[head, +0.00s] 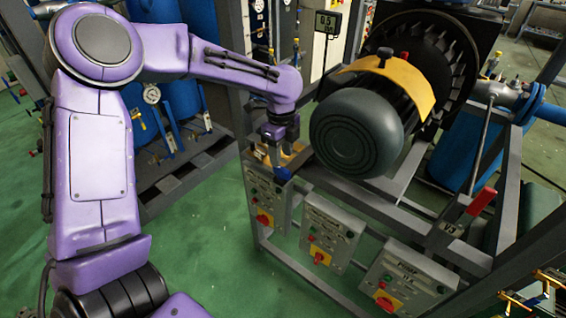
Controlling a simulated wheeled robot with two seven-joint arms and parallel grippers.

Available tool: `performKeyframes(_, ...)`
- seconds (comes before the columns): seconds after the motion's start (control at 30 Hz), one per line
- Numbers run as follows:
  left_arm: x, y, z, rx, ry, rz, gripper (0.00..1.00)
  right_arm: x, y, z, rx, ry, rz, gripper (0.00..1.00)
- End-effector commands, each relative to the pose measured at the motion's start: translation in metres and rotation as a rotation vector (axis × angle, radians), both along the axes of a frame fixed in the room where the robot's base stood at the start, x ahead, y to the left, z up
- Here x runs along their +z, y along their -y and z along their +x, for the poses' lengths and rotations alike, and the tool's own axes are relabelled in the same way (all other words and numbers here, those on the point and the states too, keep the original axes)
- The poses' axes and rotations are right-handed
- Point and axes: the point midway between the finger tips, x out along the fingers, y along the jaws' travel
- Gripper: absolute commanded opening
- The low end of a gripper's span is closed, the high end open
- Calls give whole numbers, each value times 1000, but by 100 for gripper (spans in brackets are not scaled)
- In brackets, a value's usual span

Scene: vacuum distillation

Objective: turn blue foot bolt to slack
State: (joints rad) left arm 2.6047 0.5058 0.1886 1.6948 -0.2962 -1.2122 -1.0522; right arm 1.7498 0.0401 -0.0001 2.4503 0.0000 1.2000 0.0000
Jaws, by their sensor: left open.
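A small blue piece (283,174), which looks like the blue foot bolt, shows at the left end of the frame beside the dark grey motor (352,135). My left gripper (274,152) points down just above it. The gripper is open, but its dark fingers are small here. I cannot tell whether they are around the bolt or only above it. The bolt's lower part and the motor's foot are partly hidden. My right gripper is not in view.
The motor has a yellow cover (395,82) and sits on a grey steel frame (410,205). Several control boxes with red and yellow switches, such as the pump box (408,280), hang along its front. A red-handled lever (481,201) stands at the right. Green floor is open at lower left.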

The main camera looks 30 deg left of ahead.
Motion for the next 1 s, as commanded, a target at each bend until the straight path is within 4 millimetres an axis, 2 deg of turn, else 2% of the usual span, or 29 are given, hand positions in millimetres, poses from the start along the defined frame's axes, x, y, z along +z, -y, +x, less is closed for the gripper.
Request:
performKeyframes(0.1,-24,0,-1,1,-3,-1,45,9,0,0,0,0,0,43)
performKeyframes(0.23,-44,0,0,1,-1,0,45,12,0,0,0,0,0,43)
performKeyframes(0.37,-53,0,1,1,1,0,45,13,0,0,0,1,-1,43)
performKeyframes(0.57,-55,0,1,0,2,0,45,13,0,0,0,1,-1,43)
performKeyframes(0.6,-55,1,1,0,2,0,41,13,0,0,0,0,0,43)
performKeyframes(0.73,-54,1,1,0,2,0,0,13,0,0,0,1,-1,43)
performKeyframes(1.0,-54,1,1,10,2,0,0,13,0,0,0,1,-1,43)
